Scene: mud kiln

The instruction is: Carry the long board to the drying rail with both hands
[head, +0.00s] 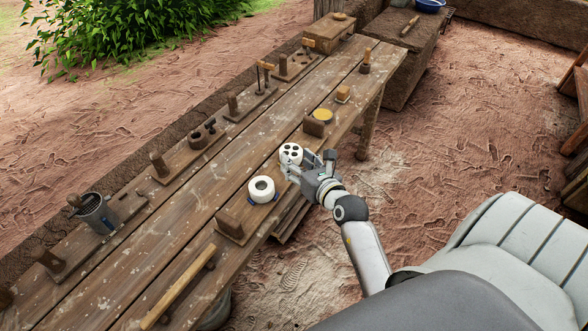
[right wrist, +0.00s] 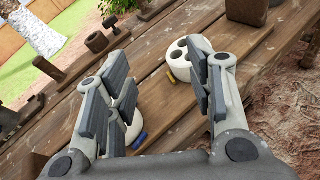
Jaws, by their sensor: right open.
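A long, light wooden bar (head: 180,288) lies along the near side of the workbench (head: 215,165) at the lower left of the head view. I cannot tell whether it is the long board. No drying rail can be made out for certain. My right gripper (head: 306,164) is over the bench's near edge; in the right wrist view (right wrist: 160,65) its fingers are apart with nothing gripped. A white round piece with dark holes (head: 291,154) is close by its fingers, also seen in the right wrist view (right wrist: 184,58). My left gripper is out of view.
A low block with a blue bowl (head: 430,5) stands beyond. Bare earth lies right of the bench.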

